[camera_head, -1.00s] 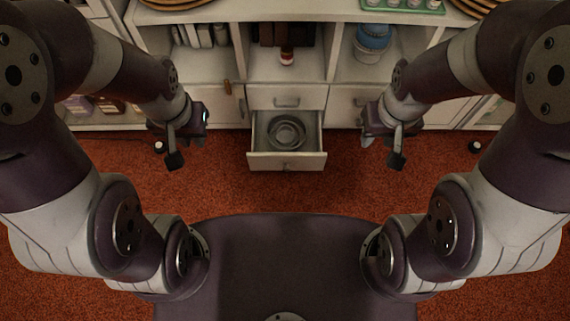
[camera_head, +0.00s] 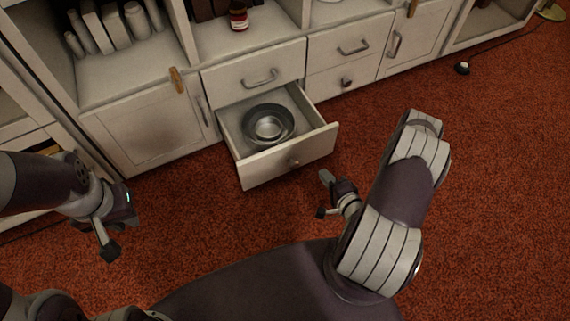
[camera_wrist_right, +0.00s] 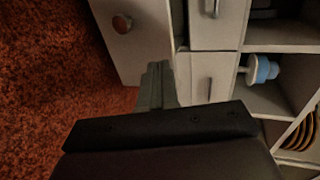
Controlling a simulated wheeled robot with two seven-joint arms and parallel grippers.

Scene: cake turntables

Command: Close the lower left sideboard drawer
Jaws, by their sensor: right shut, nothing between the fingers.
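The lower left sideboard drawer (camera_head: 286,167) stands pulled out, with a round knob (camera_head: 293,161) on its white front. Nested metal bowls (camera_head: 268,126) lie inside it. My right gripper (camera_head: 326,178) is shut and empty, low over the carpet, in front of and to the right of the drawer front. In the right wrist view, the shut fingers (camera_wrist_right: 157,85) point toward the sideboard, beside the drawer front (camera_wrist_right: 137,45); contact cannot be told. My left gripper (camera_head: 112,232) hangs over the carpet left of the drawer; its finger gap is not clear.
A shut drawer (camera_head: 254,79) is above the open one. Two more shut drawers (camera_head: 350,48) are to the right, and a cabinet door (camera_head: 150,122) is to the left. Red carpet (camera_head: 470,200) lies free on the right. A small dark object (camera_head: 462,68) sits on the floor.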

